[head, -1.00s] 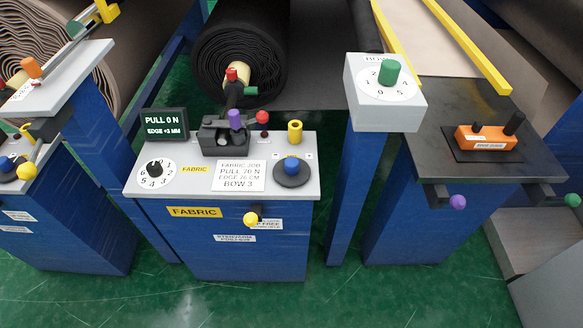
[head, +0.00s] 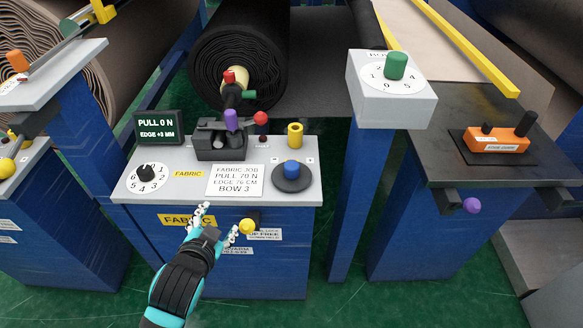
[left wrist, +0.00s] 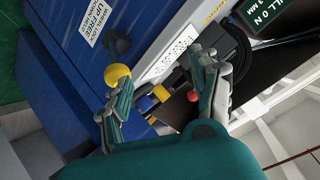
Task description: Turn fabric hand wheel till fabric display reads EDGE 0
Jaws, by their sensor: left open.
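The fabric display (head: 160,127) on the grey-topped blue fabric stand reads PULL 0 N and an EDGE value that looks like +3 MM. A dark disc with a blue knob (head: 291,171), which looks like the hand wheel, lies flat at the right of the stand's top. A yellow ball knob (head: 247,227) sticks out from the stand's front, beside a lock label. My left gripper (head: 220,222) is open in front of the stand, just left of the yellow knob. The left wrist view shows the yellow knob (left wrist: 118,75) close by the left finger, contact unclear. My right gripper is out of view.
A dial (head: 147,176), a job card (head: 235,180), a black clamp with a purple knob (head: 231,120) and a yellow post (head: 295,134) crowd the stand's top. A grey box with a green knob (head: 395,66) stands right. A black fabric roll (head: 238,55) hangs behind.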

